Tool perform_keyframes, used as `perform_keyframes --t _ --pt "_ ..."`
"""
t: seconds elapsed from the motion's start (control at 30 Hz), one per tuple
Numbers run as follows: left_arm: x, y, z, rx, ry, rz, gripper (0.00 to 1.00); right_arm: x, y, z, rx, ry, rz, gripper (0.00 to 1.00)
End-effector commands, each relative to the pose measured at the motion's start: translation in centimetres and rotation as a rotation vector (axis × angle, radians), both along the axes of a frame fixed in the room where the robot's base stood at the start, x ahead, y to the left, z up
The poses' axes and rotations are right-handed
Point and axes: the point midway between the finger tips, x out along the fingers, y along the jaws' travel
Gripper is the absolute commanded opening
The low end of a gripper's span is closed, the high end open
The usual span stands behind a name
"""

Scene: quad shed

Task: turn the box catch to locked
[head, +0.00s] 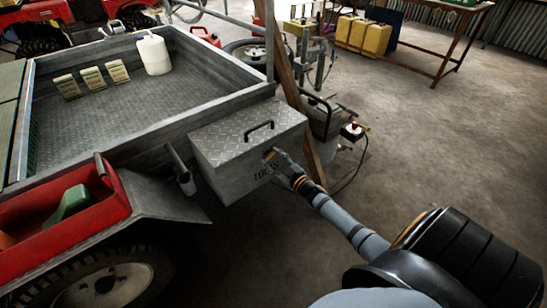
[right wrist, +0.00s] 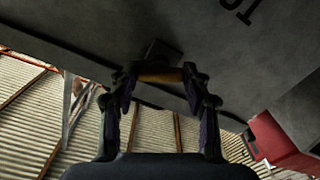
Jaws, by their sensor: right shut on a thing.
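The grey metal box (head: 222,143) with a checker-plate lid and a black lid handle (head: 258,131) sits at the end of the trailer, lid down. My right gripper (head: 275,157) reaches its front face from the lower right, by the lettering. In the right wrist view, the fingers (right wrist: 160,80) are shut on the brass-coloured catch (right wrist: 161,76), with a dark mount (right wrist: 162,52) behind it on the grey box face. In the head view the gripper mostly hides the catch, and I cannot tell its turned position. My left gripper is not in view.
The trailer bed (head: 130,100) holds a white jug (head: 153,53) and several small packets. A red tray (head: 75,215) with a green item stands on the fender. A wooden post (head: 310,150) and a grey machine (head: 322,115) stand close right of the box. The floor at right is open.

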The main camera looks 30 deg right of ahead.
Motion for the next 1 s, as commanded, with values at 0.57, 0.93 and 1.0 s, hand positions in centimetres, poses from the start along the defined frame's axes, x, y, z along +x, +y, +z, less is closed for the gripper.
perform_keyframes --t 0.57,0.93,1.0 --pt "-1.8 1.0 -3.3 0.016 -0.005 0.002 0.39 0.0 0.0 0.0 -0.544 -0.043 0.000 0.17" --pt "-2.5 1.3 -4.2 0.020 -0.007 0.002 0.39 0.0 0.0 -0.1 -0.867 -0.067 0.001 0.17" --pt "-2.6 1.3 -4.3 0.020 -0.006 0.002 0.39 0.0 0.0 -0.1 -0.916 -0.071 0.001 0.17"
